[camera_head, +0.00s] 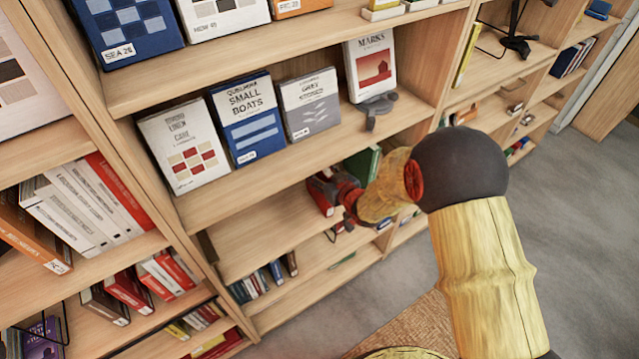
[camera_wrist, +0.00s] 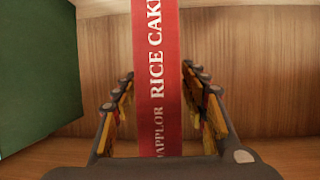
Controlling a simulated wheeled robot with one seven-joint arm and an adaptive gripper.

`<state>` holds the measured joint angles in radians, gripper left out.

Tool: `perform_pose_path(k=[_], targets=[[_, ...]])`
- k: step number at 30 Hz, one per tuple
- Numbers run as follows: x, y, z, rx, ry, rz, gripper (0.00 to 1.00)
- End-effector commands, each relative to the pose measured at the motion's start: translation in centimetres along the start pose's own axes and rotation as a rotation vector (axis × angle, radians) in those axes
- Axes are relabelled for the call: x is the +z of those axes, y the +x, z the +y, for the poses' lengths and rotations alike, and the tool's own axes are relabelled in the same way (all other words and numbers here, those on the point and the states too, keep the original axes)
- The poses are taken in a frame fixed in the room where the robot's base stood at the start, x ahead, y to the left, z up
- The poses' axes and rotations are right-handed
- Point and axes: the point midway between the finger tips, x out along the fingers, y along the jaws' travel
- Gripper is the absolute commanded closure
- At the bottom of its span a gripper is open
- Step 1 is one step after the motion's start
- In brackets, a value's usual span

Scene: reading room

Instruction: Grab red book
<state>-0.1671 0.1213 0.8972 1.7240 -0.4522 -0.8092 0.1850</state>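The red book stands upright in the wrist view (camera_wrist: 158,50), its spine lettered "RICE CAKE" facing me. A red patch of it shows in the head view (camera_head: 319,196), on the shelf below the display books, partly hidden by my gripper (camera_head: 340,192). In the wrist view my gripper (camera_wrist: 157,78) has one finger on each side of the spine. The fingers are apart, with narrow gaps between the fingertips and the book. The lower end of the spine is hidden by the gripper's body.
A green book (camera_wrist: 38,75) stands left of the red book in the wrist view; the head view shows it too (camera_head: 364,164). Bare shelf board (camera_head: 255,235) lies left of my gripper. A shelf with display books such as "Small Boats" (camera_head: 247,117) is above.

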Motion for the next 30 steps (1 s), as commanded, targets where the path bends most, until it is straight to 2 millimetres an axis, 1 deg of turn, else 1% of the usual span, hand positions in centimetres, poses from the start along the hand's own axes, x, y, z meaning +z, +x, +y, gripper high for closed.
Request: perform_pose_path(k=[2, 22, 23, 30], targets=[[-0.01, -0.02, 0.01, 0.000, 0.000, 0.000, 0.61], [0.00, -0.03, 0.02, 0.000, 0.000, 0.000, 0.99], [0.00, -0.03, 0.02, 0.000, 0.000, 0.000, 1.00], [0.01, -0.04, 0.01, 0.000, 0.000, 0.000, 1.00]])
